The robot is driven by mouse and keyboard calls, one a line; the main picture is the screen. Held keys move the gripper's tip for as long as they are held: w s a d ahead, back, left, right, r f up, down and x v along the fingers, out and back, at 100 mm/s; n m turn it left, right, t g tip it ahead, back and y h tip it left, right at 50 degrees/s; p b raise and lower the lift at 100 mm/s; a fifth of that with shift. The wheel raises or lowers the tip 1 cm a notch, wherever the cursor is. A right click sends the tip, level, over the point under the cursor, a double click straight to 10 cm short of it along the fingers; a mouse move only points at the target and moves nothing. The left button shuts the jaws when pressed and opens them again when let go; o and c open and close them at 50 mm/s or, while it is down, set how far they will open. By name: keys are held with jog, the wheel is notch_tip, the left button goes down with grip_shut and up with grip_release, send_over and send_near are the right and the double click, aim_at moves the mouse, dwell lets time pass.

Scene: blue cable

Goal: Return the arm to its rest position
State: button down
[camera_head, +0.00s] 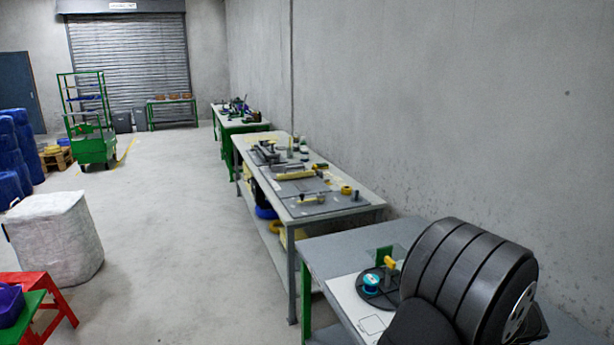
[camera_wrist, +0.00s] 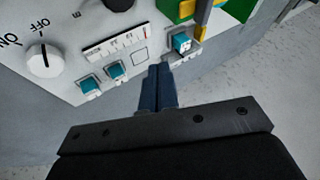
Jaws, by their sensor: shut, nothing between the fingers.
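In the wrist view, my gripper (camera_wrist: 161,72) is shut, its two dark fingers together with nothing between them. It points at a pale panel (camera_wrist: 62,75) with a white ON/OFF knob (camera_wrist: 43,60) on the left. Two teal-topped parts (camera_wrist: 116,69) stand in a row left of the fingertips, and a third teal part (camera_wrist: 181,42) stands just beyond them to the right. I cannot tell the gap between the fingertips and the panel. In the head view, a large black ribbed part of my own arm fills the lower right, and my gripper does not show there.
In the head view, the near bench (camera_head: 335,245) carries a black disc with a teal round part (camera_head: 371,283) and a yellow part (camera_head: 390,262). A cluttered second bench (camera_head: 360,200) stands behind it. A grey wall (camera_head: 450,100) runs along the right.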

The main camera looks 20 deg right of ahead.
jog(key=shift+v, duration=1.2)
jog(key=c, duration=2.2)
grip_release()
jog(key=c, duration=0.7)
grip_release()
jog(key=o, duration=0.7)
jog(key=shift+s+a+r+y, duration=0.15)
jog(key=shift+s+a+r, duration=0.05)
jog(key=shift+a+r, duration=0.25)
jog(key=shift+s+a+r+y, duration=0.15)
jog(key=shift+s+a+r, duration=0.05)
jog(key=shift+a+r, duration=0.2)
jog(key=s+a+r+m+g+y, duration=0.2)
jog(key=s+a+r, duration=0.1)
jog(key=a, duration=0.1)
jog(key=x, duration=0.9)
jog(key=shift+f, duration=0.2)
jog(key=v, duration=1)
